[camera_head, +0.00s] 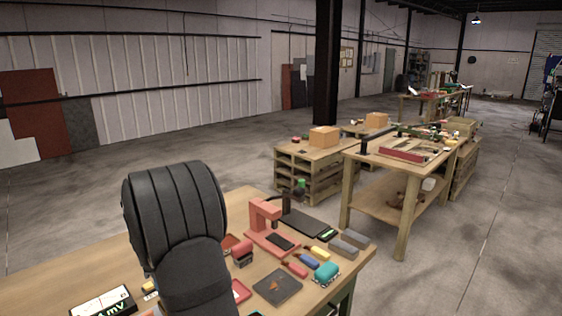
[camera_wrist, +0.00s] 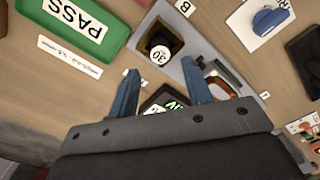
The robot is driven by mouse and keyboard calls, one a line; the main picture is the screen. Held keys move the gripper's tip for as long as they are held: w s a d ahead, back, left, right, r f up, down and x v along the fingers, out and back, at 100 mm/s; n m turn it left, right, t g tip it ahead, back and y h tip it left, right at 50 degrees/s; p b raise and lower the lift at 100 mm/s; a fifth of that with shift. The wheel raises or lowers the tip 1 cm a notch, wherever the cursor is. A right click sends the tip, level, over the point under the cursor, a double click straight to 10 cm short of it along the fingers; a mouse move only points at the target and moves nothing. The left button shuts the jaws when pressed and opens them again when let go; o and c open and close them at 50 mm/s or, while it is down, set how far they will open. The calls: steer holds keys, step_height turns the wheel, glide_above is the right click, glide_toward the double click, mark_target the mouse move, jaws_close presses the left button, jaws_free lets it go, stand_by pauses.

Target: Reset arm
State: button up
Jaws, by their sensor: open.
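My gripper (camera_wrist: 162,90) shows in the wrist view, its two blue fingers apart with nothing held between them. It is above the workbench (camera_wrist: 112,108). Just beyond the fingertips, a round piece marked 30 (camera_wrist: 160,53) sits in a dark recess of a grey fixture (camera_wrist: 181,66). A dark display with green characters (camera_wrist: 172,96) shows between the fingers, partly hidden by my gripper. In the head view, my black arm stands over the bench and my gripper cannot be made out.
A green PASS tray (camera_wrist: 75,24) and a blue object (camera_wrist: 270,18) on white paper lie around the fixture. In the head view, a meter (camera_head: 103,301), a red stand (camera_head: 264,222), a teal item (camera_head: 326,273) and several small tools crowd the bench. Other tables (camera_head: 400,158) stand behind.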

step_height(320, 180, up, 7)
step_height(320, 180, down, 12)
steer(key=shift+r, duration=0.4)
step_height(320, 180, up, 4)
steer(key=shift+f, duration=0.25)
steer(key=d+r, duration=0.7)
steer(key=d, duration=0.5)
steer(key=s+a+f, duration=0.1)
steer(key=s+a, duration=0.2)
steer(key=s, duration=0.9)
steer(key=s+a+f, duration=0.1)
steer(key=s+a, duration=0.2)
steer(key=s, duration=0.8)
steer(key=s+a+f, duration=0.4)
steer(key=a+f, duration=0.1)
steer(key=a, duration=0.2)
steer(key=shift+s+a+f, duration=0.15)
steer(key=shift+a+f, duration=0.1)
steer(key=shift+a, duration=0.05)
